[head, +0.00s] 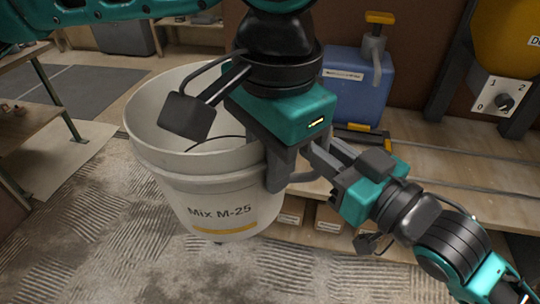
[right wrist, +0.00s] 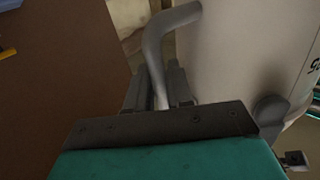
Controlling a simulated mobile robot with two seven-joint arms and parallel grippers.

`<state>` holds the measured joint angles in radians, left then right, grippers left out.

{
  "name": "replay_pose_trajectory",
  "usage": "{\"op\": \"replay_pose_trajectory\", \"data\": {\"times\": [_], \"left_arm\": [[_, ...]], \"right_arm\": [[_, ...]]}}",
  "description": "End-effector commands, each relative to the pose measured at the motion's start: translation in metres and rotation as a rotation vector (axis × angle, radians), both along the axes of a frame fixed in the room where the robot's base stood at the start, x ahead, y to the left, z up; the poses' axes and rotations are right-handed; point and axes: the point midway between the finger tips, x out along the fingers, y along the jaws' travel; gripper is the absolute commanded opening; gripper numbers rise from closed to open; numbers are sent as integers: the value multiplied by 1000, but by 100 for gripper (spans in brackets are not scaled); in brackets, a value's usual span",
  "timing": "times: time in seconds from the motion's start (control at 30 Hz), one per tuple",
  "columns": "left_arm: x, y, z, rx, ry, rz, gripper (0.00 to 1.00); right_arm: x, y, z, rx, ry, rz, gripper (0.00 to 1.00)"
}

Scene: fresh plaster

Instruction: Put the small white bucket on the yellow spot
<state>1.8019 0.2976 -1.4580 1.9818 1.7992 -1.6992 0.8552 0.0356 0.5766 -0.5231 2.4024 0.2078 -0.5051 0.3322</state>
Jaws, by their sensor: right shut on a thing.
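A white bucket (head: 185,170) marked "Mix M-25", with a yellow stripe low on its side, fills the middle left of the head view. Its wall also shows in the right wrist view (right wrist: 235,50). My left gripper (head: 279,178) comes down from above at the bucket's right rim. One dark finger lies along the outer wall; the other is hidden. My right gripper (head: 322,160) reaches in from the right and is shut on the bucket's grey side handle (right wrist: 172,25), which passes between its fingers in the right wrist view. I see no yellow spot on any surface.
A wooden bench (head: 440,165) with dark rails runs along the right, with small boxes (head: 330,217) beneath. A blue container (head: 358,92) stands on it. A yellow machine with a dial panel (head: 500,97) is at far right. The floor in front (head: 110,240) is ridged and clear.

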Motion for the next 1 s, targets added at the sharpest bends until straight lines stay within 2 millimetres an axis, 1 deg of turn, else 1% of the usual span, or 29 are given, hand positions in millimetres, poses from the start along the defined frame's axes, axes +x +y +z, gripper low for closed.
{"op": "replay_pose_trajectory", "data": {"times": [0.03, 0.2, 0.53, 0.57, 0.6, 0.8, 0.87, 1.0], "left_arm": [[0, 0, 0, 0, 0, 0, 16], [0, 0, 0, 0, 0, 0, 0], [0, 0, 0, 0, 0, -1, 0], [0, 0, 1, 0, -1, -1, 0], [0, 0, 1, 0, -1, -2, 0], [0, 0, 1, 0, -1, -1, 0], [0, 0, 1, 0, -1, -1, 0], [0, 0, 1, 0, -1, 0, 0]], "right_arm": [[0, 0, 1, 3, -2, 1, 0], [0, 0, 1, 3, -2, 1, 0], [0, 0, 1, 3, -2, 1, 0], [0, 0, 1, 3, -2, 1, 23], [0, 0, 1, 3, -2, 1, 27], [0, 0, 1, 2, -1, 1, 46], [0, 0, 1, 1, 0, 1, 51], [0, 0, 0, 1, -1, 0, 51]]}}
